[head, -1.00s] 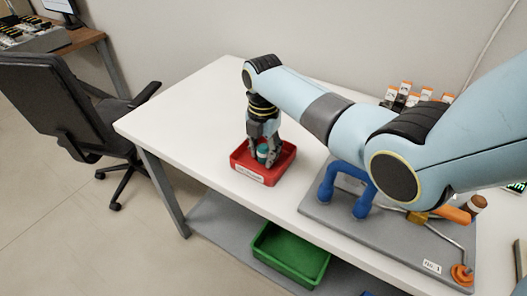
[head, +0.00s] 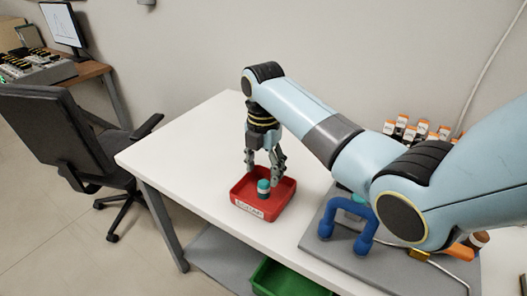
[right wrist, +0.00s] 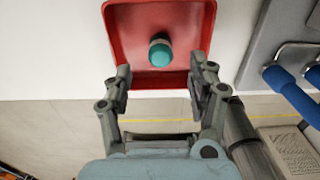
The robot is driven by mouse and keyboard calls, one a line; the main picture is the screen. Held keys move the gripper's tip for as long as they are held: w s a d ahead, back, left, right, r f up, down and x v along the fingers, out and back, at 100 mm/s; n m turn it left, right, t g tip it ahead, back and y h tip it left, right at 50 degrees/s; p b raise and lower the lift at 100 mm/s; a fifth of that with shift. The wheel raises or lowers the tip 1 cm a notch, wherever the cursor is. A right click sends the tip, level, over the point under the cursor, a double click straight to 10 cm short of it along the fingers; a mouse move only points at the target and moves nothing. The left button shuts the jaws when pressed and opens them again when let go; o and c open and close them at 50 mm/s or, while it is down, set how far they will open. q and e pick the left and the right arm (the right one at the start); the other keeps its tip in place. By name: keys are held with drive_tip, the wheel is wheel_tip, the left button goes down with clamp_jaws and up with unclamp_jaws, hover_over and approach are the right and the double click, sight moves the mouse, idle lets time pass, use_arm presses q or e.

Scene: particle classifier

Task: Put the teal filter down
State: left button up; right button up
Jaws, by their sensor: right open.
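The teal filter (head: 263,187) stands upright in the red tray (head: 285,197), and a white band shows around it. In the right wrist view the filter (right wrist: 160,54) is inside the red tray (right wrist: 120,30), with clear floor around it. My right gripper (head: 264,175) is open above and behind the filter, its fingers apart. In the right wrist view its two fingertips (right wrist: 162,72) are on either side, apart from the filter. My left gripper is not in view.
A grey board with a blue handle (head: 360,215) lies to the right. Several orange-and-white capped bottles (head: 420,130) stand at the back right. A green bin (head: 280,280) is below the table. The white tabletop (head: 190,140) is clear left of the tray.

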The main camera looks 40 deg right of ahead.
sight(263, 183)
wheel_tip(263, 183, up, 6)
drive_tip(key=shift+f, duration=0.2)
idle(0.5)
